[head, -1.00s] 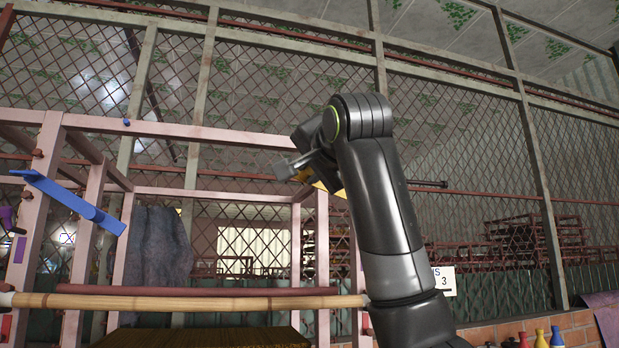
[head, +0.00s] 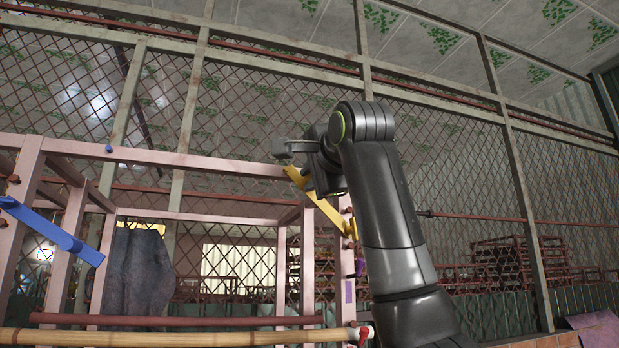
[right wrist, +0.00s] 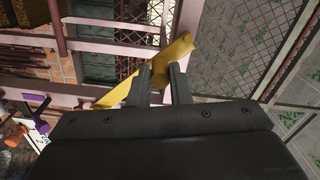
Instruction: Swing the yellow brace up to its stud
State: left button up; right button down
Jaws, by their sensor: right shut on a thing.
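The yellow brace (head: 325,208) slants in the head view. Its lower right end meets the right pink post (head: 345,300), and its upper left end is beside my right gripper (head: 284,152). In the right wrist view the brace (right wrist: 181,49) crosses at the fingertips of my right gripper (right wrist: 162,69), which is shut on it near its upper end. The brace's upper end lies close to the right end of the pink top beam (head: 200,162). I cannot make out a yellow stud; my gripper and wrist cover part of that area. My left gripper is out of view.
A blue brace (head: 55,235) slants down from the left pink post (head: 22,200). A blue stud (head: 109,149) is on the top beam. A bamboo pole (head: 180,337) and a red bar (head: 175,320) cross low in front. A mesh fence stands behind.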

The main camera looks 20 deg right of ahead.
jog(key=c, duration=1.3)
grip_release()
jog(key=s+b, duration=0.2)
jog(key=s, duration=0.3)
jog(key=s+b, duration=0.3)
jog(key=s, duration=0.3)
jog(key=s+b, duration=0.3)
jog(key=s, duration=0.3)
jog(key=shift+s+d, duration=0.25)
jog(key=shift+d, duration=0.05)
